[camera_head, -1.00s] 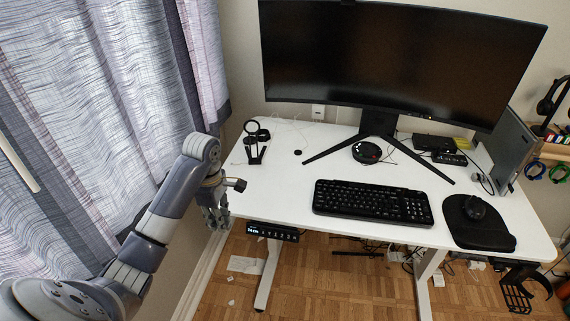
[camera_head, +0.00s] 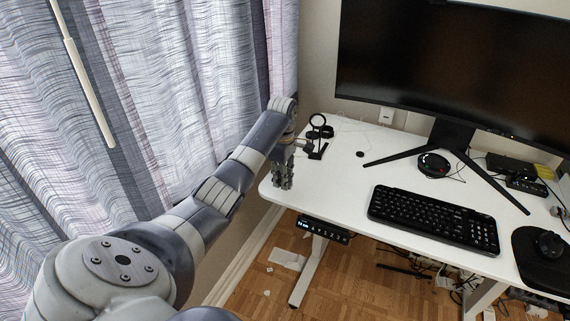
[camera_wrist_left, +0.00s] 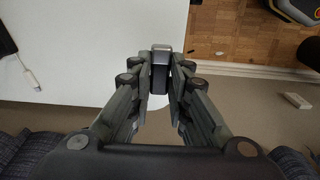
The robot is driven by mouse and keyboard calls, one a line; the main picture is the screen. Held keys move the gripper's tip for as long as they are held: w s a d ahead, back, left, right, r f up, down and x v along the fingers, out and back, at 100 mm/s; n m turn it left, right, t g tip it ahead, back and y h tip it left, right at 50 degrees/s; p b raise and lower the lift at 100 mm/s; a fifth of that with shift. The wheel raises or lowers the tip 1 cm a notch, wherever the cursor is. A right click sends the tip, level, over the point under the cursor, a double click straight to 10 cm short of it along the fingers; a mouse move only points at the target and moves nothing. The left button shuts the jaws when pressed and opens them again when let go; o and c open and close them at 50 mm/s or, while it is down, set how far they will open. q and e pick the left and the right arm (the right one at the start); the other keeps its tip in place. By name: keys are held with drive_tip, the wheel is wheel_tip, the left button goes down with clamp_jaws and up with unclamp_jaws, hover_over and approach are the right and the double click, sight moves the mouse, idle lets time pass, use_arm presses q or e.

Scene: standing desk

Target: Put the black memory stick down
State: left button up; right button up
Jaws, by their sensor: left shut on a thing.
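The black memory stick (camera_wrist_left: 160,72), with a grey metal end, is between the fingertips of my left gripper (camera_wrist_left: 160,78) in the left wrist view. My left gripper is shut on it. In the head view my left gripper (camera_head: 283,184) points down at the left front corner of the white desk (camera_head: 330,195). I cannot make out the stick there. In the wrist view the stick appears over the desk's edge (camera_wrist_left: 130,88); its height above the top is hard to tell. My right gripper is not in view.
A black stand (camera_head: 318,135) is on the desk just behind my left gripper. A black keyboard (camera_head: 432,217) lies to the right, with a large monitor (camera_head: 455,75) behind. The desktop between gripper and keyboard is clear. A curtain (camera_head: 160,80) hangs at left.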

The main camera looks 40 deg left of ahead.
use_arm(q)
drive_tip(key=shift+w+a+f+b, duration=0.1)
drive_tip(key=shift+w+a+b, duration=0.1)
drive_tip(key=shift+w+a, duration=0.35)
drive_tip(key=shift+w+a+f+b, duration=0.1)
drive_tip(key=shift+w+a+b, duration=0.1)
drive_tip(key=shift+w, duration=0.5)
drive_tip(key=shift+f, duration=1.7)
drive_tip(key=shift+f, duration=0.1)
drive_tip(key=o, duration=0.7)
wheel_tip(320, 180, up, 12)
drive_tip(key=shift+r, duration=0.15)
